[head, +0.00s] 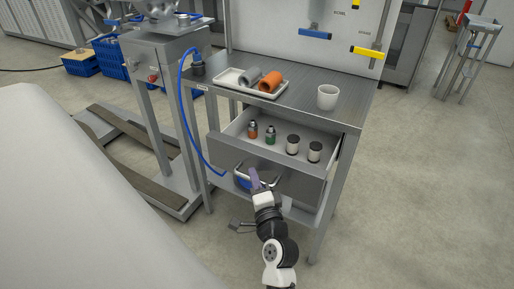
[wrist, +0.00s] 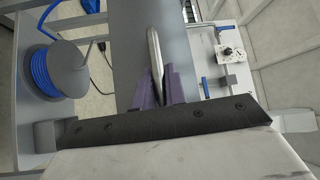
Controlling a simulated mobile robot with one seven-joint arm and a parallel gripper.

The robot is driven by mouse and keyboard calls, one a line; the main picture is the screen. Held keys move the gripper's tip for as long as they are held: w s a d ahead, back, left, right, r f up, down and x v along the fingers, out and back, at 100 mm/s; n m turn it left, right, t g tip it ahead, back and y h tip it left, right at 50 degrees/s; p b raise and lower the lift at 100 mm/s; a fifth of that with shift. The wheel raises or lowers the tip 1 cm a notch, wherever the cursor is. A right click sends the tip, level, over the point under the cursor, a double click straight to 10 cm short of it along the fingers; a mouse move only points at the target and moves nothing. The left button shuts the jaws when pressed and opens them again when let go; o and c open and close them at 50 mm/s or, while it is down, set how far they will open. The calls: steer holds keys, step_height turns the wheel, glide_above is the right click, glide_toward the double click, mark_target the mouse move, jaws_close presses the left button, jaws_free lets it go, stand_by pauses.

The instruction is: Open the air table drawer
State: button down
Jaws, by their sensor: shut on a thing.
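The air table (head: 300,97) is a grey metal table in the middle of the head view. Its drawer (head: 292,188) is pulled out towards me, and its inside shows. The drawer holds several small items: bottles with orange and green parts and dark-lidded jars. My gripper (head: 254,180) is at the drawer front, with its purple fingers shut on the metal bar handle. In the wrist view the fingers (wrist: 155,88) close on the curved handle (wrist: 154,50) against the grey drawer front (wrist: 190,45). Part of the handle is hidden by the fingers.
On the tabletop stand a white tray (head: 231,84) with grey and orange rolls and a white cup (head: 327,97). A blue hose (head: 183,100) hangs at the table's left side. A blue hose reel (wrist: 52,72) shows below.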

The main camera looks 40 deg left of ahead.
stand_by(0.3)
steer(key=c, duration=1.5)
jaws_free()
steer(key=shift+o, duration=0.2)
